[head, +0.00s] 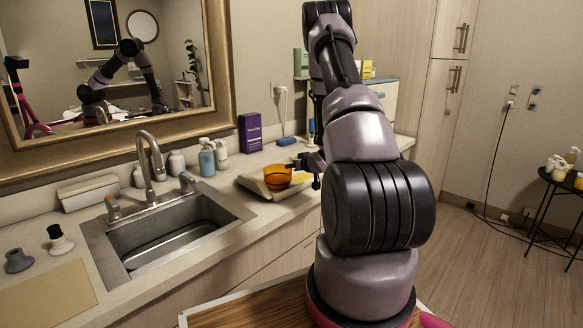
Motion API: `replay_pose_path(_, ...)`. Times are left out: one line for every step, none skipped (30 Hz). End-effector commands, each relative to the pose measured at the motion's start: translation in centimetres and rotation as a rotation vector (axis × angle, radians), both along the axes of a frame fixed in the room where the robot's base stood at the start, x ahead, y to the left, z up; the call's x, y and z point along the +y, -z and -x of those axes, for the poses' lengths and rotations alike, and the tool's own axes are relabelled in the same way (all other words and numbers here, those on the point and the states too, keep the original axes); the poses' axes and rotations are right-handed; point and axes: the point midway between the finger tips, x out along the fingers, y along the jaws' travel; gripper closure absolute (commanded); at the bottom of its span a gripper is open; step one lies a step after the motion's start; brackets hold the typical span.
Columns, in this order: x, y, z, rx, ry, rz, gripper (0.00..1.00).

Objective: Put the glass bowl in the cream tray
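An orange bowl (277,179), which looks like the glass bowl, is on the counter beyond the sink. It looks upright and appears over a low cream tray (252,186); I cannot tell whether it rests in the tray or is held just above it. My gripper (300,164) is at the bowl's right rim, close to or touching it. The fingers are small and dark here, and my arm partly hides the area to their right. I cannot see whether they are closed on the rim.
A metal sink (165,232) with a tall faucet (152,170) lies left of the tray. Pump bottles (207,158) and a purple box (250,132) stand behind it. A cream box (88,192) sits at the far left. The counter's front edge runs close to the tray.

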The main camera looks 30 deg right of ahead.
Motion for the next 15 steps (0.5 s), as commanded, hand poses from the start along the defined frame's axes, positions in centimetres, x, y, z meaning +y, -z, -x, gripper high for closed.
replay_pose_path(0.00, -0.05, -0.02, -0.001, 0.000, 0.000, 1.00)
replay_pose_path(0.00, -0.05, -0.02, -0.001, 0.000, 0.000, 1.00)
replay_pose_path(-0.02, 0.02, -0.02, -0.001, 0.000, 0.000, 1.00)
replay_pose_path(-0.02, 0.11, -0.01, -0.001, 0.000, 0.000, 1.00)
replay_pose_path(-0.04, 0.22, 0.00, 0.000, 0.000, -0.001, 1.00)
replay_pose_path(-0.04, 0.24, 0.01, 0.000, 0.000, 0.000, 0.85)
replay_pose_path(-0.03, 0.23, 0.01, 0.000, 0.000, 0.000, 0.74)
replay_pose_path(-0.03, 0.22, 0.01, 0.000, 0.000, 0.000, 0.67)
replay_pose_path(-0.02, 0.22, 0.01, 0.000, 0.000, 0.000, 0.67)
replay_pose_path(-0.02, 0.22, 0.01, 0.000, 0.000, 0.000, 0.67)
replay_pose_path(-0.02, 0.22, 0.01, 0.000, 0.000, 0.000, 0.67)
replay_pose_path(-0.02, 0.21, 0.00, 0.000, 0.000, 0.000, 0.67)
replay_pose_path(-0.02, 0.21, 0.00, 0.000, 0.000, 0.000, 0.67)
replay_pose_path(-0.01, 0.20, 0.01, 0.000, 0.000, 0.000, 0.67)
replay_pose_path(-0.01, 0.21, 0.00, 0.000, 0.000, 0.000, 0.67)
